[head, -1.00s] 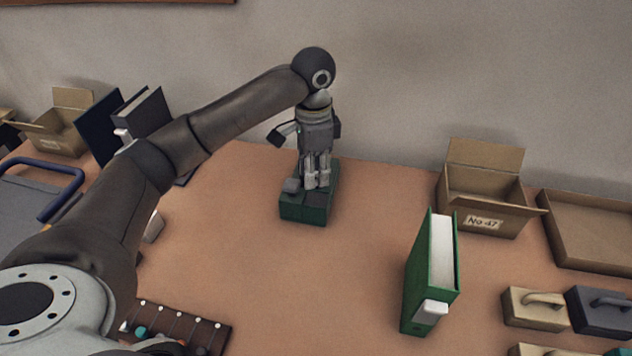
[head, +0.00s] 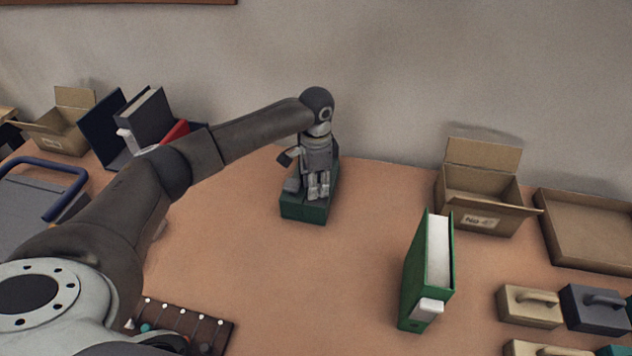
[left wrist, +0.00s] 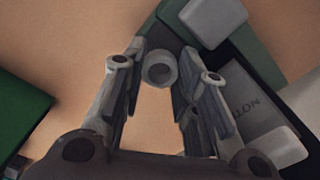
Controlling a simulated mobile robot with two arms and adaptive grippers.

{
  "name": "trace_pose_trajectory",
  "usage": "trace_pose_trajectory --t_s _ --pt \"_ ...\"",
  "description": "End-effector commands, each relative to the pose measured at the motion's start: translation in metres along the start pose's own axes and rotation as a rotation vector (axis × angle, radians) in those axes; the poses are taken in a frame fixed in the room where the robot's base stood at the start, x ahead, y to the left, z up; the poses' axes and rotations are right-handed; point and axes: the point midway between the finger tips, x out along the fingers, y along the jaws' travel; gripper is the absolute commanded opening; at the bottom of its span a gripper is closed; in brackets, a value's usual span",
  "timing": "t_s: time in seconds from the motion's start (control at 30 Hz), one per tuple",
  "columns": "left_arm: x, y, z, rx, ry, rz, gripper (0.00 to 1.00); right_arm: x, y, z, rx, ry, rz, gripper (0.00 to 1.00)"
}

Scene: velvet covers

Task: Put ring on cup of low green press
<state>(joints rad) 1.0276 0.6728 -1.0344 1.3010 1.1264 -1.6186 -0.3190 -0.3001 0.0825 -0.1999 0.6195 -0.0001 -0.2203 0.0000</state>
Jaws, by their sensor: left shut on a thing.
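The low green press (head: 304,209) stands on the table near the back wall, a green block with grey parts on top. My left gripper (head: 319,193) points down over it, low against its top, and hides much of it. In the left wrist view my left gripper (left wrist: 164,58) has a small grey ring (left wrist: 159,69) between its fingertips and is shut on it. Green and grey press parts (left wrist: 215,20) lie close beyond the right finger. The press's cup is not clearly visible, so I cannot tell whether the ring touches it. My right gripper is not in view.
A green binder (head: 414,283) stands upright at right of centre. An open cardboard box (head: 480,212) and a shallow tray (head: 590,228) are behind it. Handled blocks (head: 531,307) sit at the far right. A dark rack (head: 190,322) lies at the front. The table's middle is clear.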

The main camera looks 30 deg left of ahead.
Motion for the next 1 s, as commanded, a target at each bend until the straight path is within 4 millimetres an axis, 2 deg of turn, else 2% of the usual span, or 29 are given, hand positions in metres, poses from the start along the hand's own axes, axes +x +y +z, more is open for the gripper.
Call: trace_pose_trajectory --t_s 0.5,0.53,0.6,0.87,1.0 --pt "0.012 0.0 0.0 0.0 -0.001 0.0 0.13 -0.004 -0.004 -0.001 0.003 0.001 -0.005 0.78" --pt "0.012 0.0 0.0 0.0 -0.001 0.0 0.29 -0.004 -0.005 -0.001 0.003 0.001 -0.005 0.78" --pt "0.013 0.001 0.0 0.0 -0.001 0.001 0.37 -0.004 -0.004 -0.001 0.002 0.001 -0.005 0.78" --pt "0.013 0.001 0.001 0.0 -0.002 0.002 0.37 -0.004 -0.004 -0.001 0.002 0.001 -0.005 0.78" --pt "0.007 0.0 0.0 0.001 -0.001 0.0 0.37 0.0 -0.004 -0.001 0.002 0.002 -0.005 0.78"
